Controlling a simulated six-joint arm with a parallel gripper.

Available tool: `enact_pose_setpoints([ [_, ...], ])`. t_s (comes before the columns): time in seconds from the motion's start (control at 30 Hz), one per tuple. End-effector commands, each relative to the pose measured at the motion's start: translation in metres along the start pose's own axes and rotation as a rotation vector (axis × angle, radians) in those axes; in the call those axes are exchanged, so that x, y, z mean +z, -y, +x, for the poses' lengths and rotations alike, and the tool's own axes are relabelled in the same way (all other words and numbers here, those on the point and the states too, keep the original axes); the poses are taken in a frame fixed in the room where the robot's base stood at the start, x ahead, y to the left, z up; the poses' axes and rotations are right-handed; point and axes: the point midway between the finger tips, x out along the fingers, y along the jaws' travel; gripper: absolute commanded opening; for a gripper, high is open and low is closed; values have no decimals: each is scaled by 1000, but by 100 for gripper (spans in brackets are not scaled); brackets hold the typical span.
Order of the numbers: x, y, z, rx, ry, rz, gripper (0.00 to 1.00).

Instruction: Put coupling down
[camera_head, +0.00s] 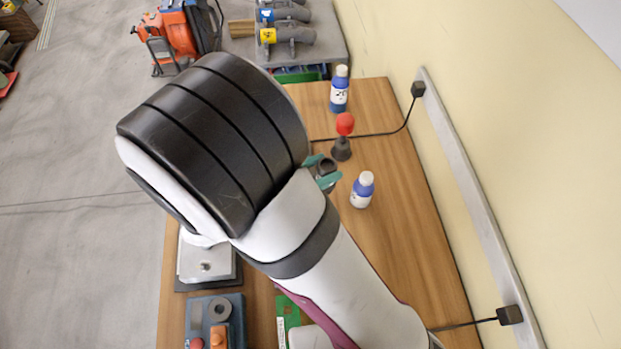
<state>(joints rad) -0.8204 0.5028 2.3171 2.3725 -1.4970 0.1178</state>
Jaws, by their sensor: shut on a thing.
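My gripper (322,170) shows only as teal fingertips past my arm, over the wooden table (405,235). It is shut on a small dark grey ring-shaped part, the coupling (327,164). My arm hides most of the gripper and the left middle of the table. I cannot tell whether the coupling touches the table top.
A red-topped dark stand (344,126) is just behind the coupling. A blue-and-white bottle (362,190) stands close to its right, another bottle (339,90) farther back. A blue tray (236,305) with a grey ring lies at the front left. A black cable (385,134) crosses the back right.

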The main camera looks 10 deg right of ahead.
Motion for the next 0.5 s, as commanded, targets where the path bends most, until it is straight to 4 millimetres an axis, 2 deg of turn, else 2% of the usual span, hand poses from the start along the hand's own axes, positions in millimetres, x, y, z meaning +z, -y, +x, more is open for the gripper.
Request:
enact_pose_setpoints([
  [0.13,-35,22,39,-76,12,-17,0],
  [0.3,-76,36,78,-167,-6,-71,0],
  [0.4,-79,45,84,-194,-14,-95,0],
  [0.5,-58,68,77,-202,-15,-104,0],
])
